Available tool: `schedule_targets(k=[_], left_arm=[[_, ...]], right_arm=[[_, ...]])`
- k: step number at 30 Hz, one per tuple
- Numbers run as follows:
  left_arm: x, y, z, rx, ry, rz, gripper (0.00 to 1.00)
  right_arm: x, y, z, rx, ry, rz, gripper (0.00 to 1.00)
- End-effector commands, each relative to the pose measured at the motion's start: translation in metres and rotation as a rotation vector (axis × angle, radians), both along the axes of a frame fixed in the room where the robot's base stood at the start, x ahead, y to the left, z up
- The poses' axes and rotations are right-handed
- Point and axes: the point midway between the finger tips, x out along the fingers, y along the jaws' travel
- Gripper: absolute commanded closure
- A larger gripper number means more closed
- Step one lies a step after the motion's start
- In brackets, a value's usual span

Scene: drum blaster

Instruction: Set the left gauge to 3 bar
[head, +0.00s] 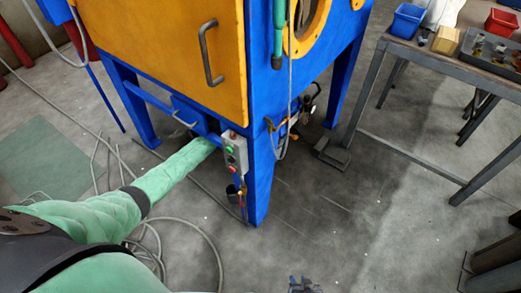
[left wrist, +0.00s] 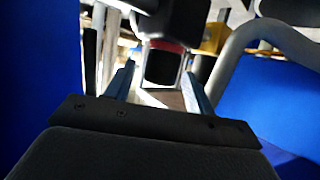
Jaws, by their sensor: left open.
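In the head view the blue blasting cabinet (head: 262,170) has dark fittings and hoses (head: 306,107) low on its right side. They are too small for me to make out a gauge face or reading. My left arm, in a green sleeve, reaches under the cabinet, and its gripper is hidden there behind the front leg. In the left wrist view my left gripper (left wrist: 158,86) is open. A black knob-like part with a red band (left wrist: 163,62) shows between and beyond its fingertips; I cannot tell whether they touch it. My right gripper (head: 304,286) just shows at the bottom edge.
A grey control box (head: 235,153) with buttons is on the front leg. A grey curved pipe or hose (left wrist: 235,50) runs close on the right in the wrist view. A metal table (head: 440,60) with bins stands at right. Cables lie on the floor at left; the middle floor is clear.

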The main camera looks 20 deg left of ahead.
Motion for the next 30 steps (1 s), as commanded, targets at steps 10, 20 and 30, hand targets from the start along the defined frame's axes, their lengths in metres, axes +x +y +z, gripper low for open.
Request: schedule_targets(k=[10,20,30], left_arm=[[-0.01,0.042,0.018,0.001,0.0,0.0,0.46],[-0.012,0.048,0.02,0.001,0.0,0.0,0.46],[-0.012,0.047,0.02,-0.001,-0.002,0.001,0.46]], right_arm=[[0.003,0.0,0.004,0.0,-0.003,0.001,0.69],[-0.004,0.0,0.001,0.0,0.006,0.0,0.69],[0.0,-0.002,0.001,-0.003,0.002,0.001,0.69]])
